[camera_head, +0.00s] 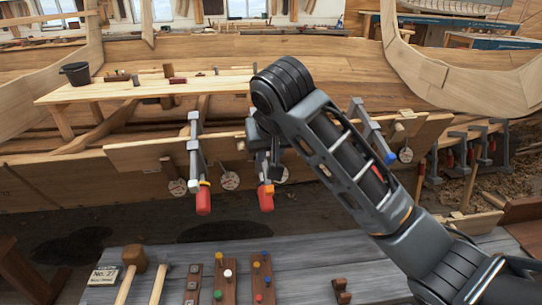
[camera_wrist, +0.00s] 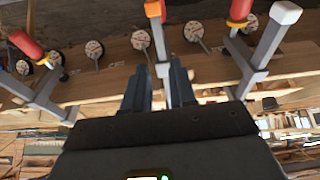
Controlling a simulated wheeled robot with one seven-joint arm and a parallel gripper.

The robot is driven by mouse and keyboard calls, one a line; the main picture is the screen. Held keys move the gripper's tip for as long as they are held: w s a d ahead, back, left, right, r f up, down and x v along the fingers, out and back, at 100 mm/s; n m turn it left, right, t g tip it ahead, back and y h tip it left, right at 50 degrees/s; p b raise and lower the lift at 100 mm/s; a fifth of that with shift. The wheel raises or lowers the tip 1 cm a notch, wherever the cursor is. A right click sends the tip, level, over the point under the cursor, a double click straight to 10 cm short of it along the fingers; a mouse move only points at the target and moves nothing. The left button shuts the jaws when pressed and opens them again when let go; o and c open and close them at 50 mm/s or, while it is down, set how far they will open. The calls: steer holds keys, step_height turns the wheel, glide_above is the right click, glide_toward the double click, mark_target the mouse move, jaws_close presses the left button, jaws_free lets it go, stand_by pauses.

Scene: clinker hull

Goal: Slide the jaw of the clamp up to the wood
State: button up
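Several bar clamps hang on the hull planks. One clamp (camera_head: 266,196), with a red handle and orange part, is beside my gripper (camera_head: 262,137) in the head view; my arm hides its upper part. In the wrist view its grey bar (camera_wrist: 159,45) runs down between the two fingers of my gripper (camera_wrist: 158,82). The fingers are apart, one each side of the bar; I cannot tell whether they touch it. The clamp's jaw and its gap to the wood are not clear. The wooden plank (camera_head: 135,155) lies behind the clamps.
A similar clamp (camera_head: 194,150) with a red handle hangs to the left, and a blue-tipped one (camera_head: 372,130) to the right. Round pale tags (camera_head: 229,181) hang along the plank. A grey bench (camera_head: 130,262) in front holds mallets and peg boards.

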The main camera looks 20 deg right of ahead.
mark_target(266, 167)
steer(key=shift+b+x, duration=0.8)
steer(key=shift+x, duration=0.45)
steer(key=shift+b+x, duration=0.75)
steer(key=shift+x, duration=2.4)
steer(key=shift+c, duration=0.4)
steer(key=shift+w+d+r+p, duration=0.15)
steer(key=shift+w+r+p, duration=0.1)
steer(key=shift+w, duration=0.4)
steer(key=shift+w+d+r+p, duration=0.15)
steer(key=shift+w+r, duration=0.1)
steer(key=shift+w, duration=0.4)
steer(key=shift+w+d+r, duration=0.1)
steer(key=shift+w+r, duration=0.25)
steer(key=shift+w, duration=0.05)
steer(key=shift+s+p, duration=0.15)
steer(key=shift+p, duration=0.25)
steer(key=shift+s+f+p, duration=0.2)
steer(key=shift+s+p, duration=0.1)
steer(key=shift+s, duration=0.15)
